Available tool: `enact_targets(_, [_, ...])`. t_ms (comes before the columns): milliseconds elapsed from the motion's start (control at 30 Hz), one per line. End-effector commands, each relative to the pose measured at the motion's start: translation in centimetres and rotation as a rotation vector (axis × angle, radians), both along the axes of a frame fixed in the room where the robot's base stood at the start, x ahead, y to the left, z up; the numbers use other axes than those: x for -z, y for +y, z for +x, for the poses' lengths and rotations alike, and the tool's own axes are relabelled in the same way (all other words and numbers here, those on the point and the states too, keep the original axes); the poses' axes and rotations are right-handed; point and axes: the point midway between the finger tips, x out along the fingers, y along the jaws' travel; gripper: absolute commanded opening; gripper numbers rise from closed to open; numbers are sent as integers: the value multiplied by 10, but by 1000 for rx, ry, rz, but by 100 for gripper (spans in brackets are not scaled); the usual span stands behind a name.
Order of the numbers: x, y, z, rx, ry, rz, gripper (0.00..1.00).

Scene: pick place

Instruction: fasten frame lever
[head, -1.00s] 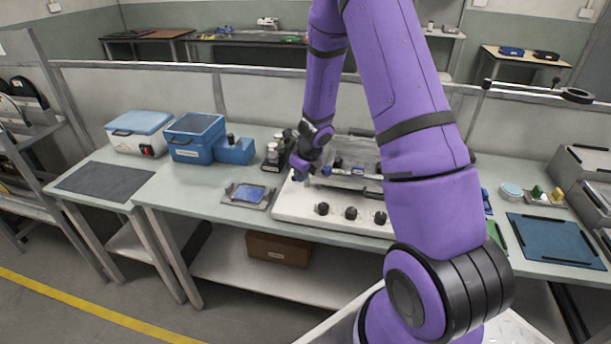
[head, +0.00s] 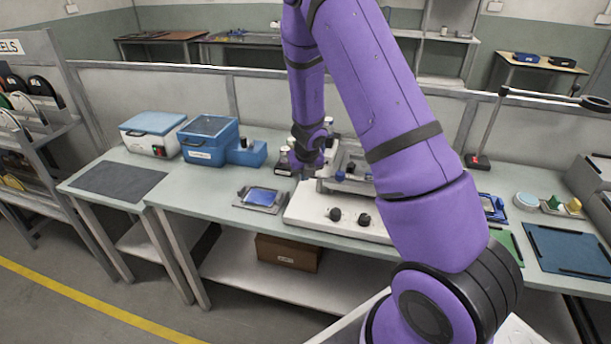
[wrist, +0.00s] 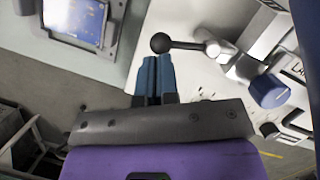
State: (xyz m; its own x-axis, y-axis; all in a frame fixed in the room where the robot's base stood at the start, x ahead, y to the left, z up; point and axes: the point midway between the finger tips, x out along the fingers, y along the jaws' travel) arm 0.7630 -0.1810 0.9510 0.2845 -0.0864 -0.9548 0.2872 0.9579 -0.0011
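The lever is a metal arm with a black ball knob (wrist: 161,43), reaching left from the metal fittings of the machine in the wrist view. My gripper (wrist: 155,62) has blue fingers held together with no clear gap, and nothing shows between them. Its fingertips are close by the ball knob; I cannot tell whether they touch it. In the head view my gripper (head: 303,166) is at the left end of the white machine (head: 307,214), beside its grey frame (head: 345,158). The lever is not discernible there. A blue knob (wrist: 268,91) sits right of the fingers in the wrist view.
A small tray with a blue panel (head: 261,197) lies left of the machine; it also shows in the wrist view (wrist: 75,18). Black knobs (head: 335,214) line the machine's front. Bench (head: 205,218) is clear at front left.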

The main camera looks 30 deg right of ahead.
Motion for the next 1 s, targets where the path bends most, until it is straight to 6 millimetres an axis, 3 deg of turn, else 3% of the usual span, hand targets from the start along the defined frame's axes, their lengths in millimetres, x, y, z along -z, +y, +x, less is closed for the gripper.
enact_targets(1000, [1, -16, -6, -1, 3, 1, 0])
